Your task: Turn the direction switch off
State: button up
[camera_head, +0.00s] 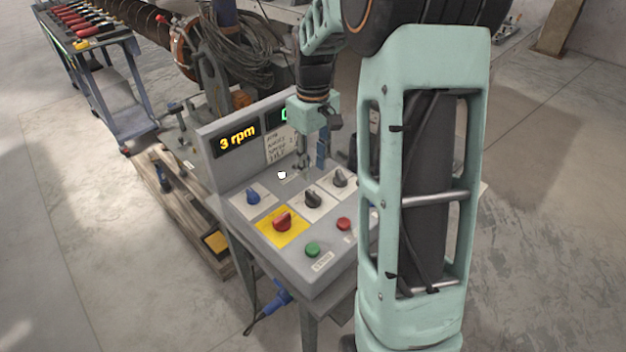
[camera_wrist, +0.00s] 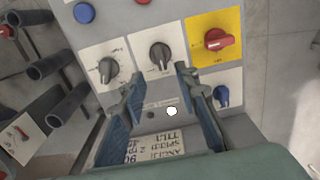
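A grey control box (camera_head: 334,267) carries several switches; their small labels are too blurred for me to tell which is the direction switch. A black knob (camera_head: 313,197) on a white plate is in the middle of the panel; it shows in the wrist view (camera_wrist: 160,54) just beyond the space between my fingertips. A second black knob (camera_head: 340,178) sits beside it, left in the wrist view (camera_wrist: 108,68). A blue knob (camera_head: 252,196) is at the panel's left, also in the wrist view (camera_wrist: 221,95). My gripper (camera_head: 313,165) is open and empty above the panel's back.
A red switch (camera_head: 283,221) sits on a yellow plate. Red (camera_head: 344,224) and green (camera_head: 313,250) buttons are near the front. An upright display (camera_head: 237,138) reading "3 rpm" rises behind the panel. A white spot (camera_wrist: 172,111) shows on the panel.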

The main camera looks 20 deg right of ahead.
jog(key=shift+r, duration=1.6)
